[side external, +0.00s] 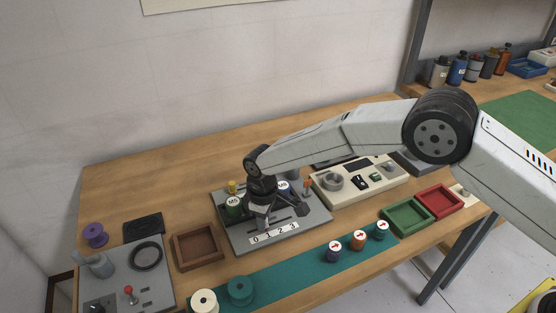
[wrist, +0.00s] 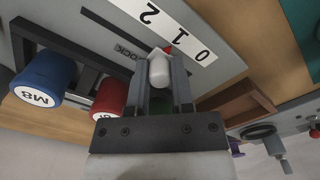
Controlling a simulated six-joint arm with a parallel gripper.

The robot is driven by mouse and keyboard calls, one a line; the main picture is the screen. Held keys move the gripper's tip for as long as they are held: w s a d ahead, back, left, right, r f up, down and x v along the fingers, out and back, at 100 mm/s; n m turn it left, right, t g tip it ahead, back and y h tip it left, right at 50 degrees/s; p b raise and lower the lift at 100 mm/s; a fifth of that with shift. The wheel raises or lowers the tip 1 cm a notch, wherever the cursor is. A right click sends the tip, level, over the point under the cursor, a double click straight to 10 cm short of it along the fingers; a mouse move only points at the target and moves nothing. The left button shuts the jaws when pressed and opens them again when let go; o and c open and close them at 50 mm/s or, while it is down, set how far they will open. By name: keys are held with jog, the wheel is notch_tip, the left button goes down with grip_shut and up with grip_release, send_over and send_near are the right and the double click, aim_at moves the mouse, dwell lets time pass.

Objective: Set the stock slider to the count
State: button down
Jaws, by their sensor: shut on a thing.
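The grey stock panel (side external: 318,213) lies on the bench with a white scale strip (side external: 273,233) reading 0 1 2 3. My gripper (side external: 262,222) points down over the panel. In the wrist view my gripper (wrist: 162,85) is shut on the pale slider knob (wrist: 158,67), with a red pointer (wrist: 168,49) just beyond it. The pointer appears nearest the 1, though the slant makes this uncertain. A rack behind the slider holds a green canister M5 (side external: 233,206), a blue canister M8 (side external: 284,187) and a red canister (wrist: 109,98), whose label is partly hidden.
A brown tray (side external: 198,246) stands left of the panel, beside a grey control panel (side external: 155,288). A cream panel (side external: 345,196) stands to the right. Green (side external: 408,216) and red (side external: 438,200) trays sit farther right. Several canisters and spools line the teal strip (side external: 293,270) in front.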

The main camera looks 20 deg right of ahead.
aim_at(289, 218)
jog(key=shift+d, duration=3.5)
jog(key=shift+c, duration=2.4)
grip_release()
jog(key=shift+r, duration=0.1)
jog(key=shift+r, duration=0.1)
notch_tip(289, 218, up, 8)
jog(key=shift+f, duration=0.25)
